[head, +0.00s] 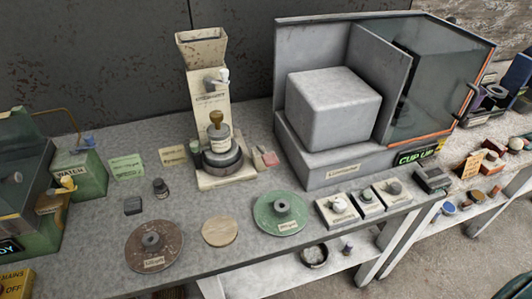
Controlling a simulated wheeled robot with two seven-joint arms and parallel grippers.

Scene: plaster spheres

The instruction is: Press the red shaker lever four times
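I cannot clearly make out a red shaker lever. A small dull-red piece with a pale tag (265,157) sits on the bench just right of the tall cream machine (209,110); it is too small to tell whether it is a lever. The machine has a hopper on top, a pale knob on its front and a dark round base with a brown-knobbed tool (217,130) standing on it. Neither gripper is in view.
A grey cabinet with a pale block (333,108) and glass door stands right of the machine. A brown disc (154,246), wooden disc (220,231) and green disc (281,213) lie in front. Green equipment (30,190) stands left. A lower shelf (270,280) holds small items.

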